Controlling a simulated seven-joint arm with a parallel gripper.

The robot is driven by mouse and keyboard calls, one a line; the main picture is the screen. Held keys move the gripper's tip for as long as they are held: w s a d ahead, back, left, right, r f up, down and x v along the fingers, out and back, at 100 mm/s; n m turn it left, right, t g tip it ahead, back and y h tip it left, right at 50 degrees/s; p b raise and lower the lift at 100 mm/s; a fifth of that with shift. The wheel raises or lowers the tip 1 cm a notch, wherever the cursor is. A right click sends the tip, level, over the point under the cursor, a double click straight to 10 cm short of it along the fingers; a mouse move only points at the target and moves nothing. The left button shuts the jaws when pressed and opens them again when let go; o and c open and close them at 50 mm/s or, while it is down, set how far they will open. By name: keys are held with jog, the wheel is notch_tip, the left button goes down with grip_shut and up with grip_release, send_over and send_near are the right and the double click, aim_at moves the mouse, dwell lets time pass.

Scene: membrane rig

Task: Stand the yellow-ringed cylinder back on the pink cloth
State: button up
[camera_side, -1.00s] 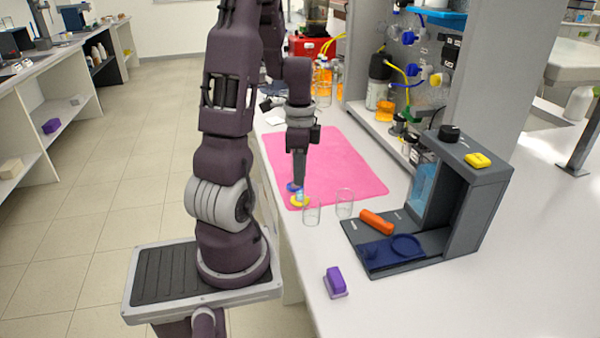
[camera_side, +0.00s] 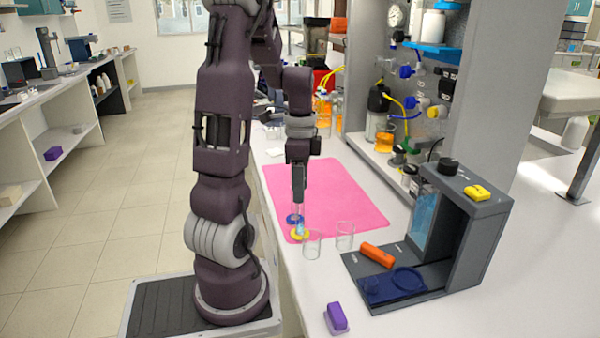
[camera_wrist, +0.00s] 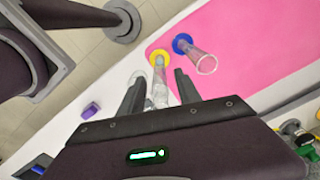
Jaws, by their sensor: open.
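The yellow-ringed cylinder (camera_side: 301,234) is clear and stands upright by its yellow ring at the near left corner of the pink cloth (camera_side: 345,200). In the wrist view, its ring (camera_wrist: 160,55) lies at the cloth's corner and its clear body reaches up between my fingers. My gripper (camera_side: 298,199) is above it, pointing down. In the wrist view my gripper (camera_wrist: 160,76) is open, with one finger on each side of the cylinder and gaps showing. A blue-ringed cylinder (camera_wrist: 182,43) stands on the cloth close by; its ring also shows in the side view (camera_side: 294,218).
Two clear beakers (camera_side: 312,246) (camera_side: 345,237) stand just in front of the cloth. A grey stand (camera_side: 465,235) with an orange piece (camera_side: 377,255) is to the right. A purple block (camera_side: 336,317) lies at the front. Most of the cloth is clear.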

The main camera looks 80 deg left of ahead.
notch_tip(320, 180, up, 7)
jog(key=w+d+r+n+t, duration=0.1)
jog(key=w+d+r, duration=0.2)
jog(key=d, duration=0.6)
jog(key=s+d+n+t, duration=0.1)
jog(key=s+d+t, duration=0.1)
jog(key=d, duration=0.6)
jog(key=s+d+n+t, duration=0.2)
jog(key=s+d, duration=0.2)
jog(key=d, duration=0.5)
jog(key=shift+d+r+n+t, duration=0.15)
jog(key=shift+r+n+t, duration=0.15)
jog(key=shift+r, duration=0.05)
